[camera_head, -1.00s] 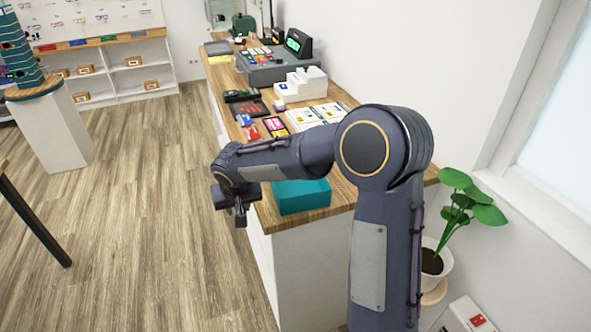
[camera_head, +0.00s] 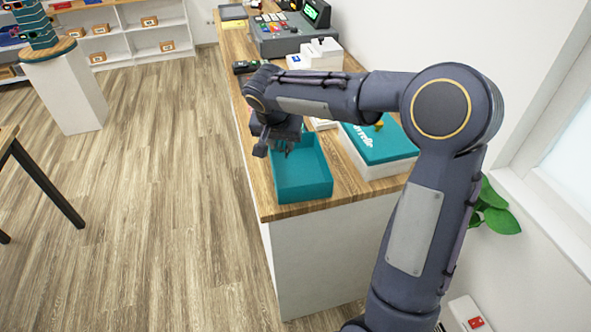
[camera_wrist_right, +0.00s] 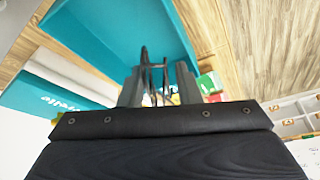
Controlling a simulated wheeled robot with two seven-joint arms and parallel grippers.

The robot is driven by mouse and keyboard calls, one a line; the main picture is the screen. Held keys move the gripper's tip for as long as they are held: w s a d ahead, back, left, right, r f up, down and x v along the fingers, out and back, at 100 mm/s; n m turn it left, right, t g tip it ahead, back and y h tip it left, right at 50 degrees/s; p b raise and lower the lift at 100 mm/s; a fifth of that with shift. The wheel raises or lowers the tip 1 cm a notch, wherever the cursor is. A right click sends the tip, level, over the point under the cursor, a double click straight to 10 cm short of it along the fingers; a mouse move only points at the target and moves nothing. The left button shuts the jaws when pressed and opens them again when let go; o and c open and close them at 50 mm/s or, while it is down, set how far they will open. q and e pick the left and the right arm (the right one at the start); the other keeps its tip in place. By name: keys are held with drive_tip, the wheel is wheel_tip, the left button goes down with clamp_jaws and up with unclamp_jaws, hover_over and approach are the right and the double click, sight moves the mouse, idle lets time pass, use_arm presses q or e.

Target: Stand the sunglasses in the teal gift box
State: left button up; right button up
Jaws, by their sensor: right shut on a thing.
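The teal gift box (camera_head: 303,190) stands open on the near end of the wooden counter. It also shows in the wrist view (camera_wrist_right: 110,30), close beyond my fingers. My right gripper (camera_head: 275,146) is over the box's far left part. In the wrist view my right gripper (camera_wrist_right: 158,84) is shut on a thin dark frame, the sunglasses (camera_wrist_right: 146,58), which stick out past the fingertips toward the box. Lenses are mostly hidden. I cannot tell whether they touch the box. My left gripper is not in view.
A white box with a teal lettered top (camera_head: 382,145) stands just right of the gift box. A cash register (camera_head: 285,35) and a white printer (camera_head: 318,55) stand farther along the counter (camera_head: 262,195). A plant (camera_head: 492,212) is at right.

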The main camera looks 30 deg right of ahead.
drive_tip(key=s+f, duration=0.1)
drive_tip(key=s+d+f, duration=0.1)
drive_tip(key=f, duration=0.1)
drive_tip(key=s+f, duration=0.1)
drive_tip(key=shift+s+d+f, duration=0.1)
drive_tip(key=shift+d+f, duration=0.25)
drive_tip(key=shift+s+f, duration=0.1)
drive_tip(key=shift+f, duration=1.55)
drive_tip(key=shift+f, duration=0.15)
drive_tip(key=o, duration=0.9)
drive_tip(key=shift+o, duration=0.2)
